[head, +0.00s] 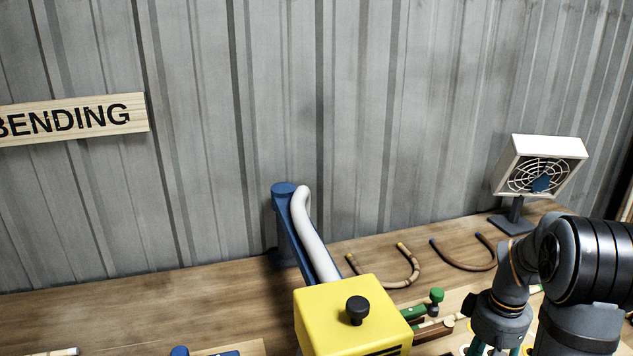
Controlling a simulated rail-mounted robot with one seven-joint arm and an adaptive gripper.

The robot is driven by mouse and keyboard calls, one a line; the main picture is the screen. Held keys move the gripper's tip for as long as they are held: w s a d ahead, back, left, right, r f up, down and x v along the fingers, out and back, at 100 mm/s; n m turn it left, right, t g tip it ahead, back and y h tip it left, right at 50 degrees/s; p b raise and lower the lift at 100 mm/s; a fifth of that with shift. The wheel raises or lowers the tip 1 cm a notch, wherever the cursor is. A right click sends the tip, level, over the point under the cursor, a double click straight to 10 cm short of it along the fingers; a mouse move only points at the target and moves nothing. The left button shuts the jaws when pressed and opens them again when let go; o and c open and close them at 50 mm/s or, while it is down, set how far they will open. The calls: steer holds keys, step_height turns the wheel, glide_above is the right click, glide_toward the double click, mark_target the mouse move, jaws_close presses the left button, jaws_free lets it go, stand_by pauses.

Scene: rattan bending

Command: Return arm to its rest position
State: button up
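My arm (588,262) stands at the right edge of the head view, dark grey with black bands. It bends down toward the wooden workbench (140,298). The wrist end of the arm (500,318) points downward near the bottom right. My gripper's fingers are cut off by the bottom edge, so I cannot see whether they are open or shut or hold anything.
A yellow box with a black knob (350,315) stands bottom centre, with a blue post and pale hose (315,235) behind it. Bent rattan pieces (405,268) (468,265) lie at the back. A white fan (540,168) stands at the right. The bench's left back is mostly clear.

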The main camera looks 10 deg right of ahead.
step_height(320, 180, down, 8)
steer(key=shift+s+r, duration=0.15)
steer(key=shift+r, duration=0.05)
steer(key=shift+w+r+n+p, duration=0.2)
steer(key=shift+r+n+p, duration=0.25)
steer(key=shift+n+p, duration=0.5)
steer(key=n+p, duration=0.3)
steer(key=n, duration=0.1)
steer(key=shift+a+n, duration=0.1)
steer(key=shift+n, duration=0.15)
steer(key=n+p, duration=0.2)
steer(key=n, duration=0.1)
steer(key=shift+w+f+n, duration=0.1)
steer(key=shift+w+n, duration=0.05)
steer(key=shift+n, duration=0.15)
steer(key=shift+a+f+n+p, duration=0.15)
steer(key=shift+n+p, duration=0.3)
steer(key=shift+n, duration=0.25)
